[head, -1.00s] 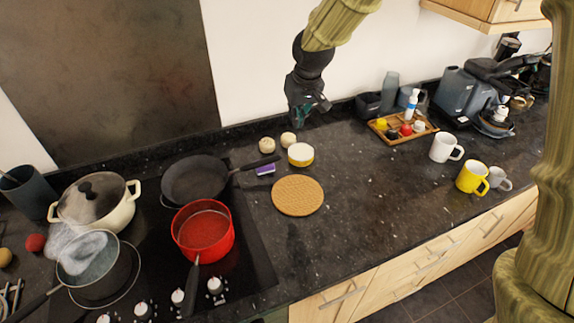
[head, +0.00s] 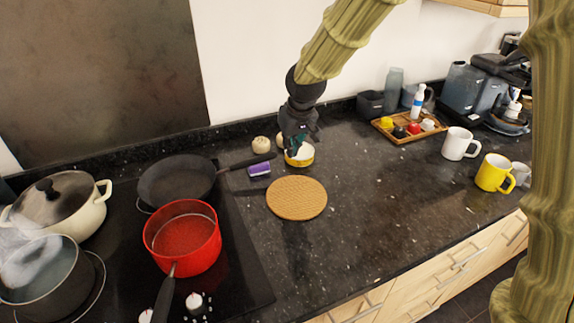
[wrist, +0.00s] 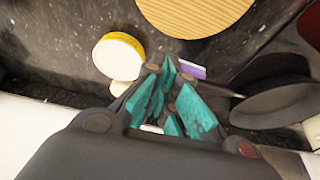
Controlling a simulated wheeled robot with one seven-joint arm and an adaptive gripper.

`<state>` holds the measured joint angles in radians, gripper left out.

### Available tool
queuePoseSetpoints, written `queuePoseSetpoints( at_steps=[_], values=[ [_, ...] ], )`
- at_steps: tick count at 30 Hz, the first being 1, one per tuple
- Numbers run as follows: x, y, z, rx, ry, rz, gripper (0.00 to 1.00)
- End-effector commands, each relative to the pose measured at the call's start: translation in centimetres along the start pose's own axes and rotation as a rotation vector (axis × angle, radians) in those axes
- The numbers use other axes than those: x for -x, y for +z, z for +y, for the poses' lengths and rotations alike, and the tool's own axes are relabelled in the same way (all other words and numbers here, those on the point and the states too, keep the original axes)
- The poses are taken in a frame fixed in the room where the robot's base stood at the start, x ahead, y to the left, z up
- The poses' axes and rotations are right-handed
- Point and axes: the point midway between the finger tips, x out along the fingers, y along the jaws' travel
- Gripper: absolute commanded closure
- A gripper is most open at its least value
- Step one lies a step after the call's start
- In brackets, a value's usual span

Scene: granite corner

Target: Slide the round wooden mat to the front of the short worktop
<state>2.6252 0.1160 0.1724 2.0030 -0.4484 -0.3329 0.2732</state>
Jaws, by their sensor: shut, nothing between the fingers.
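The round wooden mat (head: 297,198) lies flat on the dark speckled worktop (head: 345,235), right of the hob. Its edge also shows at the top of the wrist view (wrist: 195,12). My gripper (head: 297,147) is shut and empty, its teal fingertips together. It hangs above the back of the worktop, behind the mat and apart from it. In the head view it partly covers a yellow-and-white round tub (head: 300,155). In the wrist view the fingers (wrist: 168,100) point toward the mat side, with the tub (wrist: 118,55) to their left.
A purple-and-white sponge (head: 259,170) and pale round items (head: 261,145) lie near the mat. A black pan (head: 177,183) and red pot (head: 183,240) stand on the hob at left. Mugs (head: 494,173) and a tray (head: 409,130) are at right. The worktop front of the mat is clear.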

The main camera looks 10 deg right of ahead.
Motion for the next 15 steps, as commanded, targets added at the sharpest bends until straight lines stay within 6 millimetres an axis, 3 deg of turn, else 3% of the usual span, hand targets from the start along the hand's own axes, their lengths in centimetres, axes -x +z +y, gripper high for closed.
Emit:
queuePoseSetpoints(
  at_steps=[15],
  values=[
    [-5.4,0.0,0.0,0.0,0.0,-0.003,1.0]
  ],
)
